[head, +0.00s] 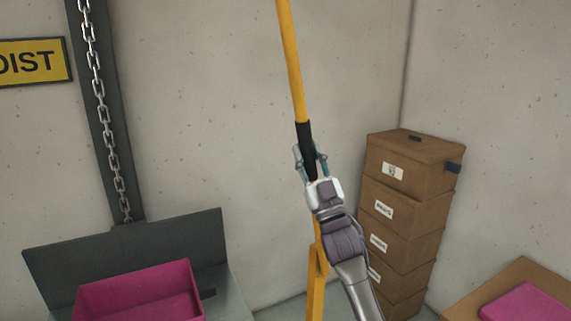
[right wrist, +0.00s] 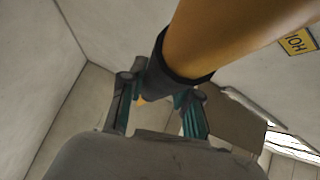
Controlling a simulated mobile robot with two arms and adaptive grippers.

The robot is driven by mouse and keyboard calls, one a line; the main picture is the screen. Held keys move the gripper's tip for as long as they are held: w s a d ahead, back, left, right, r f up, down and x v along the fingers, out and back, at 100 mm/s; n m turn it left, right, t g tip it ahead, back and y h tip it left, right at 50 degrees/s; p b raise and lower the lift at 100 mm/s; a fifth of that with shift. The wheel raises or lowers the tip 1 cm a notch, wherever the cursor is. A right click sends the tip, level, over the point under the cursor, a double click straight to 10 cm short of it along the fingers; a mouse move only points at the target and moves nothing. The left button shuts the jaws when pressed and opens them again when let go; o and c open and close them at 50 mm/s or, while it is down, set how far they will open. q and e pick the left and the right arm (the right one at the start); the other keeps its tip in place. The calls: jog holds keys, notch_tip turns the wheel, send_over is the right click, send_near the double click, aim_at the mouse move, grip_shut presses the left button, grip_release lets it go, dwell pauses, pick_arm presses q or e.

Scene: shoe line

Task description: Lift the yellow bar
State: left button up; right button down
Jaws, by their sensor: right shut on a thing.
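The yellow bar (head: 290,60) rises steeply to the top edge of the head view, leaning slightly left. It has a black sleeve (head: 304,133) at its lower end. My right gripper (head: 309,158) is shut on this sleeve, with a finger on each side. In the right wrist view the bar (right wrist: 220,35) looms large above the black sleeve (right wrist: 165,82) between the fingers. A yellow post (head: 316,285) stands below, partly hidden behind my right arm. Whether it joins the bar is hidden. My left gripper is not in view.
A stack of several brown boxes (head: 405,190) stands at right, close to my right arm. A pink bin (head: 140,295) is at lower left, below a hanging chain (head: 97,75).

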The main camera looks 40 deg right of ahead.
jog(key=shift+s+d+r+m+h, duration=0.15)
jog(key=shift+s+d+m+h, duration=0.05)
jog(key=shift+d+m+h, duration=0.65)
jog(key=c, duration=0.8)
grip_release()
jog(key=shift+d, duration=0.1)
jog(key=shift+s, duration=0.1)
jog(key=v, duration=1.2)
jog(key=shift+s+r, duration=0.15)
jog(key=shift+g, duration=0.3)
